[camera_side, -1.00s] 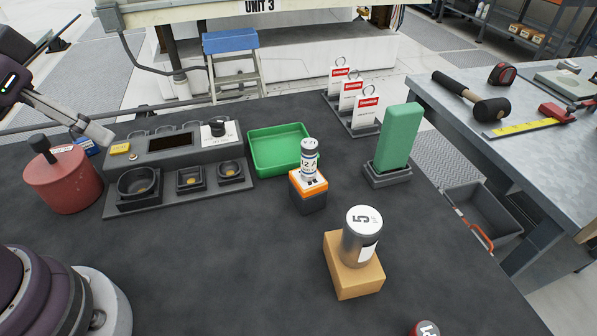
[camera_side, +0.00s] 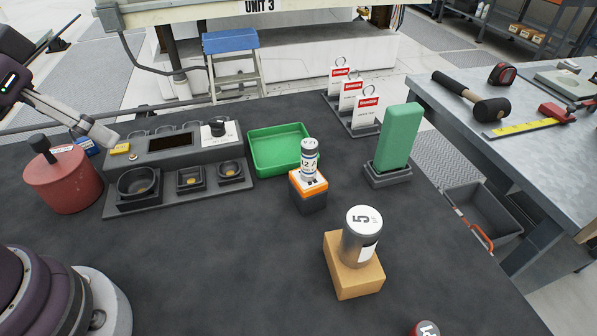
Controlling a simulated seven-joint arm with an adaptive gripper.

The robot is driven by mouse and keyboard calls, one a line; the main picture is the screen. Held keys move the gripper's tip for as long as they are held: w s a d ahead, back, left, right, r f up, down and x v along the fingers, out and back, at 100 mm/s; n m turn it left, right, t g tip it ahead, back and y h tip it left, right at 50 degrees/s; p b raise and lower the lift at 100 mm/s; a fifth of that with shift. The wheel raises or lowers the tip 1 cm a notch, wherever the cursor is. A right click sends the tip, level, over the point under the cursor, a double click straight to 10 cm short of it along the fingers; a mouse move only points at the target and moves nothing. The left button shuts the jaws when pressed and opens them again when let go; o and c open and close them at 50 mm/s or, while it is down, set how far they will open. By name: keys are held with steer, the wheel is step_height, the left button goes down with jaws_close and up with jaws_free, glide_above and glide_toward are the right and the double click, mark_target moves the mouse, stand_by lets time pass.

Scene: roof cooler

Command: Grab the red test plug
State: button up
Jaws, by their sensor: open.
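A red cylinder with a black knob on top and a pale label (camera_side: 66,181), which looks like the red test plug, stands upright on the dark table at the left. My gripper (camera_side: 106,138) is above and to the right of its knob, apart from it in the picture. The gripper is open and empty, seen edge-on, so the gap between its fingers is hard to see. Its tip is beside a small yellow block (camera_side: 120,149) at the test panel's left end; whether they touch is unclear. A blue object (camera_side: 86,146) is partly hidden behind the gripper and cylinder.
The dark panel (camera_side: 172,170) with several round and square sockets stands right of the cylinder. The front middle is clear.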

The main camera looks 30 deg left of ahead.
step_height(320, 180, up, 5)
steer(key=m+g+h, duration=0.3)
steer(key=m+h, duration=0.3)
steer(key=m, duration=0.8)
glide_above(425, 332)
steer(key=s+a, duration=0.2)
steer(key=a, duration=0.3)
steer(key=f, duration=0.6)
steer(key=d+f, duration=0.1)
steer(key=f, duration=0.6)
steer(key=w+d+f, duration=0.1)
steer(key=f, duration=0.6)
steer(key=shift+f, duration=0.15)
steer(key=shift+n, duration=0.3)
steer(key=shift+d+r+x, duration=0.1)
steer(key=shift+d+x, duration=0.1)
steer(key=shift+x, duration=1.15)
steer(key=shift+d+r+x, duration=0.1)
steer(key=shift+d+x, duration=0.05)
steer(key=shift+x, duration=1.2)
jaws_close()
